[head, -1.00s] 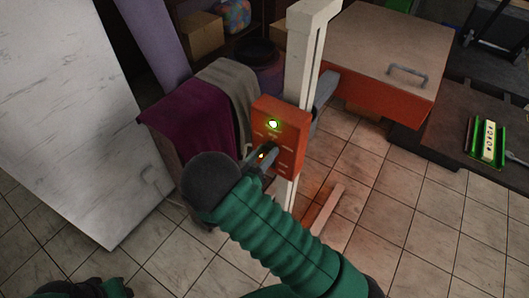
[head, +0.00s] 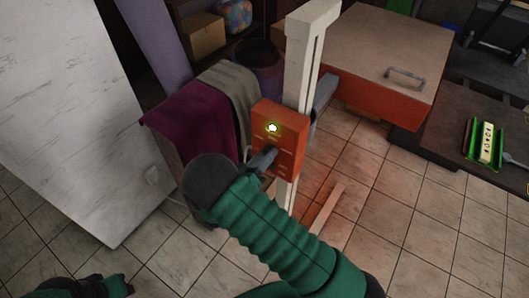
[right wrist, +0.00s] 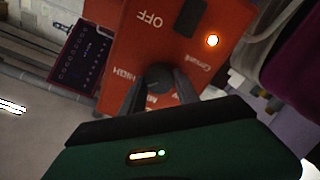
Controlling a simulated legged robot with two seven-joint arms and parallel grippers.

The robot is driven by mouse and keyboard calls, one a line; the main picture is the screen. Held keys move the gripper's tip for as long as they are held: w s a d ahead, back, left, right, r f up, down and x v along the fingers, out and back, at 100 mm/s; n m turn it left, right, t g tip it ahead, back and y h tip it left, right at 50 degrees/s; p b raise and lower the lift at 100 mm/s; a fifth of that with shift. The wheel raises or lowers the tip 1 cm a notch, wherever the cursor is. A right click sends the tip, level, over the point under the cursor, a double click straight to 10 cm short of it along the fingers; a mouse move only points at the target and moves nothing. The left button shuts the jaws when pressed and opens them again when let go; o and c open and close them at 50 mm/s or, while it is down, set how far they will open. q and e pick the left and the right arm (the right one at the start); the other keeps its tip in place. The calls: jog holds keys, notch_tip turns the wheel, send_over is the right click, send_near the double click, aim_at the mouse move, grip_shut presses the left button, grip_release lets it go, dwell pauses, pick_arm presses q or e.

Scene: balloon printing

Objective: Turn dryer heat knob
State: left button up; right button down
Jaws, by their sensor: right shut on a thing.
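The dryer's orange control box (head: 289,129) is fixed to a pale upright post in the middle of the head view. A lit lamp (head: 272,128) glows on its face. My right gripper (head: 271,156) reaches the lower part of the box. In the right wrist view the dark round heat knob (right wrist: 159,73) sits between the two fingers of my right gripper (right wrist: 160,82), which is shut on it. The labels OFF and HIGH show upside down around it; another label is partly hidden by a finger. My left arm only partly shows at the lower left of the head view, its gripper unclear.
A dark red cloth (head: 190,125) and a grey cloth (head: 229,90) hang left of the box. The dryer's orange panel with a grey handle (head: 405,77) extends right. A white slab (head: 65,110) stands at the left. Tiled floor is open at lower right.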

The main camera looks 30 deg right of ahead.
jog(key=n+p, duration=0.4)
jog(key=n, duration=0.4)
jog(key=shift+f, duration=0.15)
jog(key=shift+n, duration=0.3)
jog(key=c, duration=1.3)
grip_release()
jog(key=o, duration=0.4)
jog(key=shift+d, duration=0.2)
jog(key=shift+w, duration=0.1)
